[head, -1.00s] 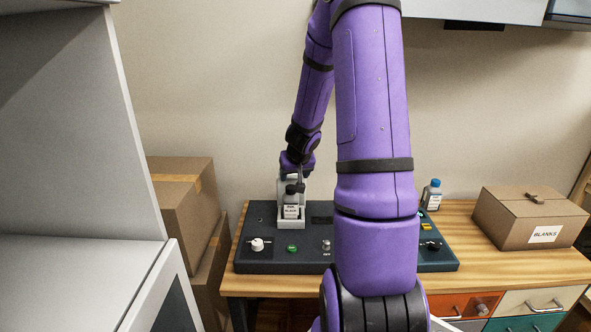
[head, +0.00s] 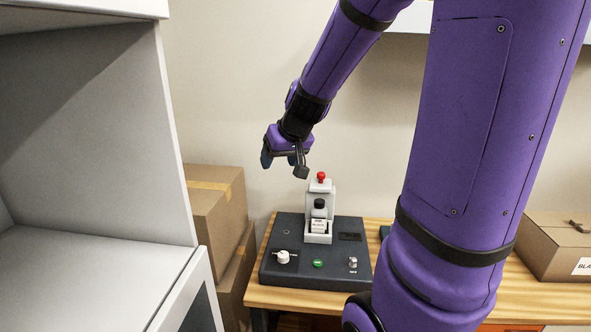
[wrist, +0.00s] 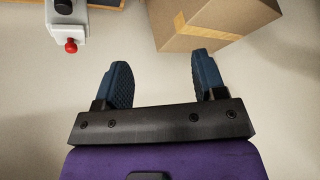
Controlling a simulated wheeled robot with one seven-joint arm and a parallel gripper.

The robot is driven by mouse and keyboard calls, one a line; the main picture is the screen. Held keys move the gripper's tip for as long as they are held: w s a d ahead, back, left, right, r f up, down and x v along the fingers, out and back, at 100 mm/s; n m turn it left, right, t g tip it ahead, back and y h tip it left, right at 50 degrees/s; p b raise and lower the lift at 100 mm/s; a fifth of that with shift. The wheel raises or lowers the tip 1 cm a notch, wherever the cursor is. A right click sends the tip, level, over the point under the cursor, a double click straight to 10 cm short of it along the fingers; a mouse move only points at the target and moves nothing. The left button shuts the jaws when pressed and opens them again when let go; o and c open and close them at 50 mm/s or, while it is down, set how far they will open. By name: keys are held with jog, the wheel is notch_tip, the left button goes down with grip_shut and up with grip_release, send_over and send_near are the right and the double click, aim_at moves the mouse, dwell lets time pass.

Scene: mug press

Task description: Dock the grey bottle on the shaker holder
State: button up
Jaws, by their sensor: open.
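The grey bottle (head: 319,213) with a black cap and a white label stands upright in the pale shaker holder (head: 329,190) on the dark console. A red knob tops the holder. My gripper (head: 284,162) is open and empty, in the air above and left of the holder, clear of the bottle. In the wrist view the two blue fingers of my gripper (wrist: 161,65) are apart with nothing between them. The holder (wrist: 62,28) shows at the top left there, with the bottle's dark cap (wrist: 63,6) cut by the edge.
The console (head: 290,245) carries a white knob (head: 283,257), a green button (head: 318,264) and a metal switch (head: 352,264). Stacked cardboard boxes (head: 215,200) stand to its left. Another carton (head: 550,250) sits on the table at the right. My arm hides part of the table.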

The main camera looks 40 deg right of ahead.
jog(key=s+a+r+n, duration=0.1)
jog(key=s+a+r, duration=0.1)
jog(key=s+a, duration=0.2)
jog(key=s+a+r+n, duration=0.1)
jog(key=s+a+r, duration=0.2)
jog(key=s, duration=0.6)
jog(key=s+a+r+n+g, duration=0.1)
jog(key=s+a+r, duration=0.2)
jog(key=s+a, duration=0.3)
jog(key=shift+s+a, duration=0.15)
jog(key=shift+s, duration=0.15)
